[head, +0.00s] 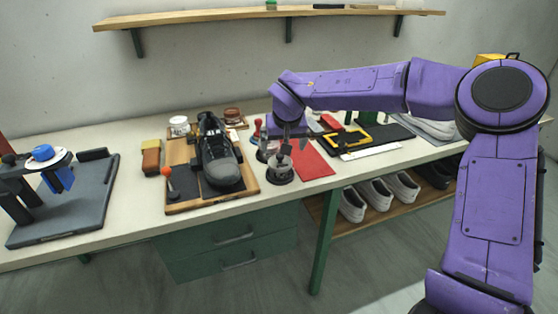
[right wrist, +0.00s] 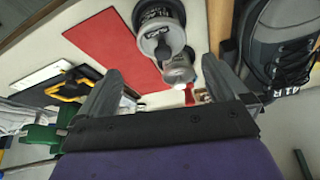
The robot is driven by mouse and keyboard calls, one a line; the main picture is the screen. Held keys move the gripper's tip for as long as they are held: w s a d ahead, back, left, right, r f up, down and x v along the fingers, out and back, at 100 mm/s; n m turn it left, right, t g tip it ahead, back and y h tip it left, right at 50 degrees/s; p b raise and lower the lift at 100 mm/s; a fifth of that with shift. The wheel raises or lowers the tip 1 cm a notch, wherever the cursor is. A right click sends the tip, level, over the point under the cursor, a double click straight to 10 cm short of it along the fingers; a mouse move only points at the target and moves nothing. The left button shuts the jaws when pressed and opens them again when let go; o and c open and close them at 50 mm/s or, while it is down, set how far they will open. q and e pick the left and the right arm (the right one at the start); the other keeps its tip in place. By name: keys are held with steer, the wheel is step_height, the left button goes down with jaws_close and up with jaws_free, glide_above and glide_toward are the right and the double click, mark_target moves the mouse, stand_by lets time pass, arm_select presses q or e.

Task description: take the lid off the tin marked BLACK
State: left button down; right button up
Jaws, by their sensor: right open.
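Two grey tins with round lids stand on the bench right of the shoe. The front tin (head: 280,170) is just below my right gripper (head: 290,146) in the head view. The other tin (head: 263,150) is behind it, partly covered by the gripper. In the right wrist view the larger-looking tin (right wrist: 160,36) has pale lettering that seems to read BLACK, though it is blurred; the second tin (right wrist: 179,70) is beside it. My right gripper (right wrist: 162,68) is open, with nothing between its fingers and both tins beyond them. My left gripper is not in view.
A dark shoe (head: 217,155) rests on a wooden board left of the tins. A red mat (head: 312,160) lies to their right, with a black tray (head: 368,138) beyond. A grey stand (head: 65,205) is at far left.

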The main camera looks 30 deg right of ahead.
mark_target(280, 156)
steer(key=x, duration=0.5)
steer(key=shift+w+a+f, duration=0.1)
steer(key=shift+a+f, duration=0.1)
steer(key=shift+f, duration=0.2)
steer(key=shift+c, duration=0.3)
steer(key=c, duration=0.9)
steer(key=shift+c, duration=0.2)
